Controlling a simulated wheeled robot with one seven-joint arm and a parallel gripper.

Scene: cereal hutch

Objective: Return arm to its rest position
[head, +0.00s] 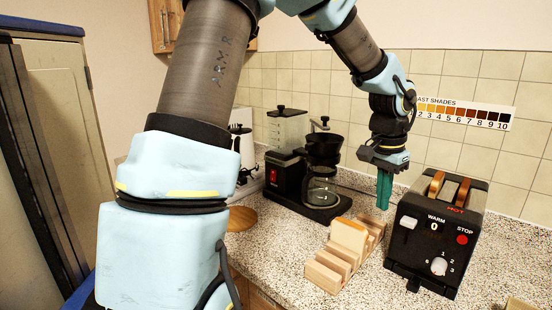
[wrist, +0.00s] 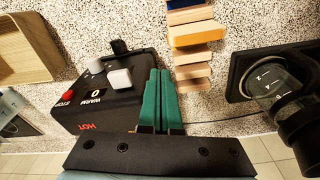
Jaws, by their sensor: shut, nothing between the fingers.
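My gripper (head: 384,190) points down above the counter, between the coffee maker and the toaster, behind the wooden rack. Its two green fingers are closed together with nothing between them. They also show in the wrist view (wrist: 159,98). My arm reaches up from the left side of the head view, bends out of the top of the picture and comes down to the gripper.
A black toaster (head: 408,248) with bread in its slots stands right of my gripper. A wooden rack (head: 325,270) holding a slice of bread (head: 349,235) stands in front. A black coffee maker (head: 287,180) with a glass carafe is at left. A tiled wall (head: 450,75) is behind.

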